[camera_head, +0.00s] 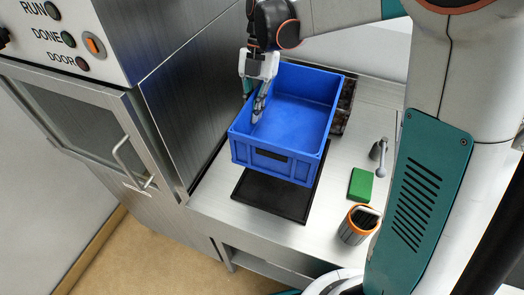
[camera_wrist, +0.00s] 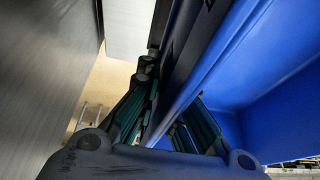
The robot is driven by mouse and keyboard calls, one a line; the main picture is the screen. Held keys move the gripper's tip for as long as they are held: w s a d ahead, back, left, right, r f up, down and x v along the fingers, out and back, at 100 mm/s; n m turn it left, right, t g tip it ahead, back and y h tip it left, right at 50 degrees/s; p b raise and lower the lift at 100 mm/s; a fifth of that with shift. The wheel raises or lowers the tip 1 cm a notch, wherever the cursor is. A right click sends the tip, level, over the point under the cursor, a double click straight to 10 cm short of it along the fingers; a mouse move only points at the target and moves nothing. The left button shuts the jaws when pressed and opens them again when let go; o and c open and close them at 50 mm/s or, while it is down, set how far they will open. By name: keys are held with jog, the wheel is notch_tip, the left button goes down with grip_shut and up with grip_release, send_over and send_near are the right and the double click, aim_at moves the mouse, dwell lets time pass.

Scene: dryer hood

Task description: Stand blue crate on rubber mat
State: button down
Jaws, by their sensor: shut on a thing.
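The blue crate (camera_head: 290,98) is upright and open-topped, and its inside looks empty. My gripper (camera_head: 259,100) is shut on the crate's left wall, with one finger inside the crate. In the wrist view the blue crate (camera_wrist: 265,85) fills the right side, with its wall rim running between my gripper's fingers (camera_wrist: 170,110). The black rubber mat (camera_head: 265,197) lies flat on the steel counter; its front part shows below the crate and the rest is hidden. I cannot tell whether the crate touches the mat or hangs above it.
A steel machine with a door handle (camera_head: 130,160) stands left of the counter (camera_head: 340,150). A dark tray (camera_head: 346,100) lies behind the crate's right side. A tap-like grey fitting (camera_head: 380,152), a green block (camera_head: 361,184) and an orange-rimmed cup (camera_head: 356,226) stand to the right.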

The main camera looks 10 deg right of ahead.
notch_tip(320, 180, down, 15)
jog(key=b, duration=0.3)
jog(key=shift+f+b, duration=0.2)
jog(key=shift+b, duration=0.2)
jog(key=shift+f, duration=0.1)
jog(key=c, duration=2.1)
grip_release()
jog(key=o, duration=0.3)
jog(key=shift+o, duration=0.2)
